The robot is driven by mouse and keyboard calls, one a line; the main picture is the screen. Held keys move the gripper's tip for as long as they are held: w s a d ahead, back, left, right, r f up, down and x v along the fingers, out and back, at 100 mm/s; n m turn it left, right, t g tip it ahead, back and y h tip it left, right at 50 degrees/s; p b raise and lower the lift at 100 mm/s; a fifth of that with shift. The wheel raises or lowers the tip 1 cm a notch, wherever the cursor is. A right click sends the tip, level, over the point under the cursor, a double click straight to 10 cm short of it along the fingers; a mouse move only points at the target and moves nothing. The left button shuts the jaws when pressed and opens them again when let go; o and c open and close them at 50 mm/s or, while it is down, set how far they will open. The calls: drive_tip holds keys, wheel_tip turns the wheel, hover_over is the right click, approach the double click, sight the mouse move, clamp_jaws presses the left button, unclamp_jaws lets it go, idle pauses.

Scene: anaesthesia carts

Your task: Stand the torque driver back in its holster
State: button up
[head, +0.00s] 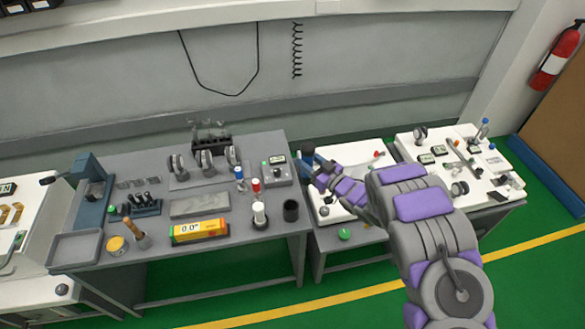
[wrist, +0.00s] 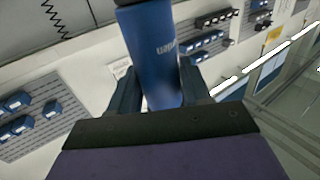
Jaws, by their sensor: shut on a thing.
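My gripper (head: 314,170) is shut on a blue cylindrical tool, which I take to be the torque driver (head: 307,150). In the wrist view the driver (wrist: 150,50) stands between the two dark fingers of my gripper (wrist: 160,88), slightly tilted, with pale lettering on its side. Its upper end is cut off by the picture edge, and its lower end is hidden behind my gripper. A black open-topped cup (head: 291,210), which may be the holster, stands at the right front of the grey bench. My gripper is to the right of and farther back than it.
On the grey bench (head: 250,142), a white-topped bottle (head: 259,213), red (head: 256,188) and blue (head: 239,177) capped bottles and a grey box (head: 277,170) stand near the cup. A yellow-orange box (head: 199,231) lies left. A white cart top (head: 345,160) is under my arm.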

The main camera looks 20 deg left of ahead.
drive_tip(key=s+a+f+n+g+y, duration=0.1)
drive_tip(key=s+a+f+n+g, duration=0.1)
drive_tip(key=s, duration=0.3)
drive_tip(key=shift+a+g+p, duration=0.35)
drive_tip(key=shift+a+g, duration=0.15)
drive_tip(key=shift+a, duration=0.4)
wheel_tip(320, 180, down, 10)
drive_tip(key=b, duration=0.6)
drive_tip(key=shift+f, duration=0.4)
drive_tip(key=o, duration=1.7)
drive_tip(key=shift+s, duration=0.1)
